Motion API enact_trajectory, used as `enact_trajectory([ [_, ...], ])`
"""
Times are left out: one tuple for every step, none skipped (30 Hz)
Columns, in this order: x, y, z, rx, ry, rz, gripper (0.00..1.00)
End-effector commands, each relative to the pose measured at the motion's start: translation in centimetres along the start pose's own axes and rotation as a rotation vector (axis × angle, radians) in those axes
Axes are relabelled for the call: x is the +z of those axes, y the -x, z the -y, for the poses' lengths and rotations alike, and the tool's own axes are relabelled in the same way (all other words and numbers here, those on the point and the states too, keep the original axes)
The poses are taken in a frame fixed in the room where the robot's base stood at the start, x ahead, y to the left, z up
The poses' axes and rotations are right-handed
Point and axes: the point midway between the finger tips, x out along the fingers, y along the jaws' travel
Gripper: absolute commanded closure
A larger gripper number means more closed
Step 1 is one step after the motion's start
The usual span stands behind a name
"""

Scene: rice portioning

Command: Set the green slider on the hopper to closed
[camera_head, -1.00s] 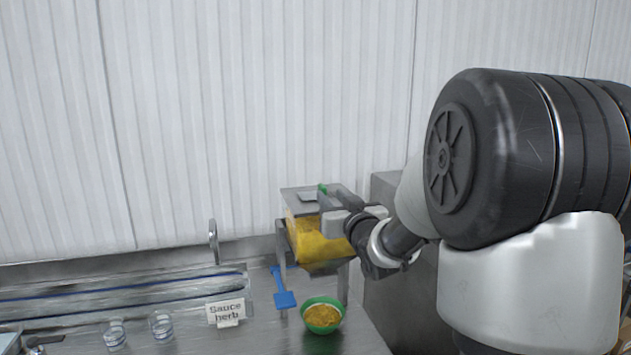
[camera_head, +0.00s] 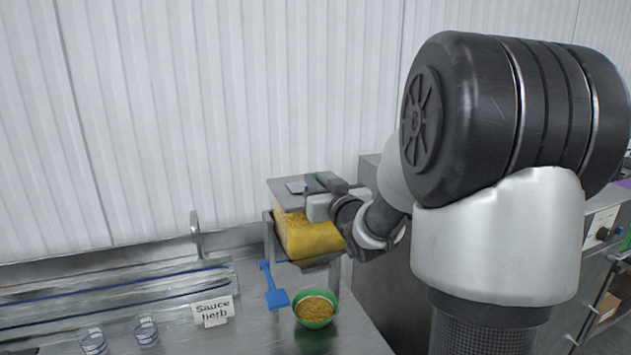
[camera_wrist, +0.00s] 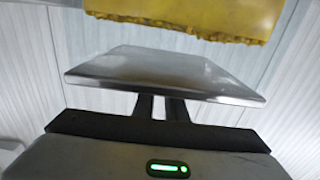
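The hopper (camera_head: 302,242) is a metal frame with yellow contents, at the right end of the counter in the head view. My gripper (camera_head: 322,183) reaches in from the right at the top plate. In the wrist view its two fingers (camera_wrist: 160,107) stand close together with a narrow gap and pass behind the metal plate (camera_wrist: 165,75). Their tips and the slider are hidden there. The slider's exact position cannot be read.
A green bowl (camera_head: 315,311) with yellow-brown contents stands on the counter in front of the hopper. A blue utensil (camera_head: 277,298) lies to its left. A label sign (camera_head: 212,311) and two clear cups (camera_head: 146,331) stand further left.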

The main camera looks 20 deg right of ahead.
Motion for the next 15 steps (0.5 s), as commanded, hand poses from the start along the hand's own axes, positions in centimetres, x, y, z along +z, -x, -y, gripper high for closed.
enact_trajectory([
  [0.0, 0.0, 0.0, 0.000, 0.000, 0.000, 0.97],
  [0.0, 0.0, 0.0, 0.000, 0.000, 0.000, 1.00],
  [0.0, 0.0, 0.0, 0.000, 0.000, 0.000, 1.00],
  [0.0, 0.0, 0.0, 0.000, 0.000, 0.000, 1.00],
  [0.0, 0.0, 0.0, 0.000, 0.000, 0.000, 1.00],
  [0.0, 0.0, 0.0, 0.000, 0.000, 0.000, 1.00],
  [0.0, 0.0, 0.0, 0.000, 0.000, 0.000, 1.00],
  [0.0, 0.0, 0.0, 0.000, 0.000, 0.000, 1.00],
  [0.0, 0.0, -0.2, 0.001, 0.000, 0.000, 1.00],
  [0.0, 0.0, -0.5, 0.002, 0.000, -0.001, 1.00],
  [0.0, -0.1, -0.9, 0.002, 0.001, -0.001, 1.00],
  [0.0, -0.1, -1.6, 0.004, 0.000, -0.001, 1.00],
  [0.0, -0.1, -2.2, 0.003, 0.001, -0.002, 1.00],
  [-0.1, -0.1, -2.7, 0.004, 0.001, -0.003, 1.00],
  [-0.1, -0.1, -3.3, 0.003, 0.001, -0.003, 1.00],
])
